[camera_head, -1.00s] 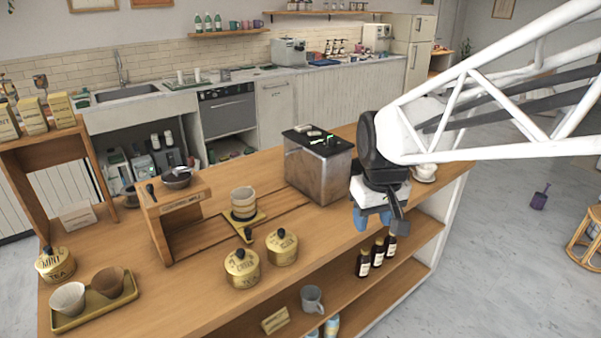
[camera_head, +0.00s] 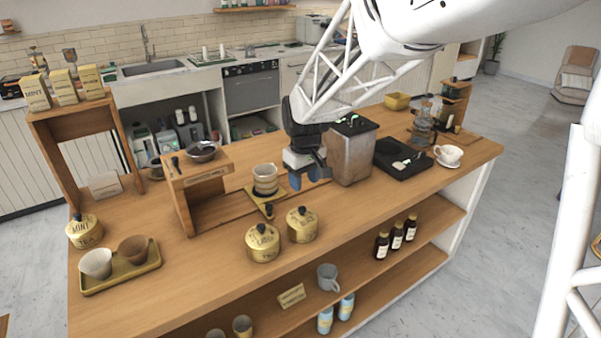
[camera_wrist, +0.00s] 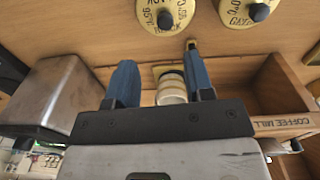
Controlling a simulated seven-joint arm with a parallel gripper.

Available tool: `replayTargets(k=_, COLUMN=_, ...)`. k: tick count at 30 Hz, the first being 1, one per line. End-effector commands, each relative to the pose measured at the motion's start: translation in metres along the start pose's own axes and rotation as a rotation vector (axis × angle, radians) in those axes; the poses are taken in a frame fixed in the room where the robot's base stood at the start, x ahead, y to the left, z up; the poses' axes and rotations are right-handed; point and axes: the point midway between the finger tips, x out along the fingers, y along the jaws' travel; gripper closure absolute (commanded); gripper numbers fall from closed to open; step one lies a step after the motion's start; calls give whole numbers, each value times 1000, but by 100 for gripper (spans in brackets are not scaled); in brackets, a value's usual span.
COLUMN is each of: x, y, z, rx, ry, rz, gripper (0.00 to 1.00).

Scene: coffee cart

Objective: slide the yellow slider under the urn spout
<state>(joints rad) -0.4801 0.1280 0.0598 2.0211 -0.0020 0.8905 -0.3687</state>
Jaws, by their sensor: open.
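The yellow slider (camera_head: 279,194) is a flat plate in a track on the counter, with a dark knob (camera_head: 268,209) at its near corner. A stack of pale cups (camera_head: 265,178) stands on it. The metal urn (camera_head: 351,155) with a dark top is right of the slider; its spout cannot be made out. My gripper (camera_head: 306,177), with blue fingers, is open and empty above the counter between slider and urn. In the wrist view the slider (camera_wrist: 160,70) and cups (camera_wrist: 171,90) appear between the fingers, beyond them. The urn (camera_wrist: 62,95) is at left there.
The wooden coffee mill stand (camera_head: 185,205) is left of the slider. Two gold canisters (camera_head: 263,243) (camera_head: 302,225) stand in front of it. A black tray (camera_head: 404,160) and a white cup (camera_head: 448,154) lie right of the urn. The counter's front strip right of the canisters is clear.

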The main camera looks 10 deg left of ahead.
Motion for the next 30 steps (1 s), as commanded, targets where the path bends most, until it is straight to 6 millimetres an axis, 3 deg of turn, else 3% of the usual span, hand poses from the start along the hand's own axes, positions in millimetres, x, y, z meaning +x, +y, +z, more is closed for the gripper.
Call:
replayTargets(k=6, x=32, y=-24, z=-52, rx=-97, ry=-20, rz=-11, gripper=52)
replayTargets(k=13, x=58, y=-45, z=-90, rx=-172, ry=-32, rz=-18, gripper=52)
replayTargets(k=19, x=67, y=-52, z=-102, rx=-196, ry=-36, rz=-20, gripper=52)
replayTargets(k=30, x=68, y=-53, z=-102, rx=-197, ry=-37, rz=-20, gripper=52)
